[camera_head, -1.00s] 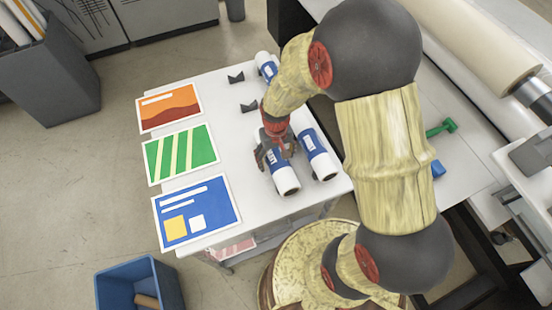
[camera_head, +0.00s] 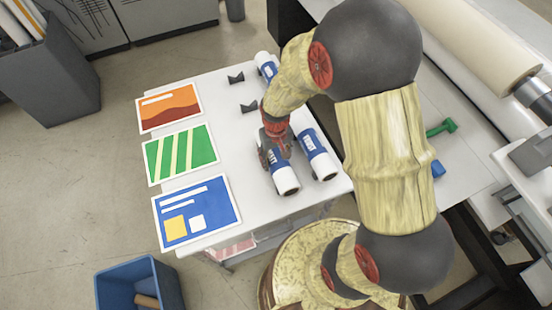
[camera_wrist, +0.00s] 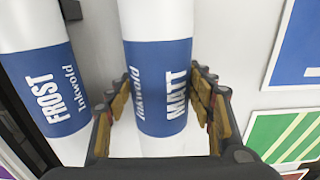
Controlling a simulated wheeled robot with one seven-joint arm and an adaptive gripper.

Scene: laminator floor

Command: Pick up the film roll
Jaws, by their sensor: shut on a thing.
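A white film roll with a blue "MATT Inkwold" label (camera_wrist: 160,85) lies on the white table. Its white near end (camera_head: 286,180) shows in the head view below my gripper. My gripper (camera_head: 273,153) is down around the roll and shut on its labelled part. In the wrist view the padded fingers of my gripper (camera_wrist: 160,108) stand on both sides of the label. A second roll, labelled "FROST Inkwold" (camera_wrist: 45,85), lies beside it; it also shows in the head view (camera_head: 318,154). A third blue-and-white roll (camera_head: 266,65) lies at the table's far end.
Red, green and blue printed sheets (camera_head: 196,209) lie along the table's left side. Two small dark wedges (camera_head: 249,106) sit near the far roll. A blue bin (camera_head: 125,285) stands on the floor at lower left. The laminator (camera_head: 480,60) stands at right.

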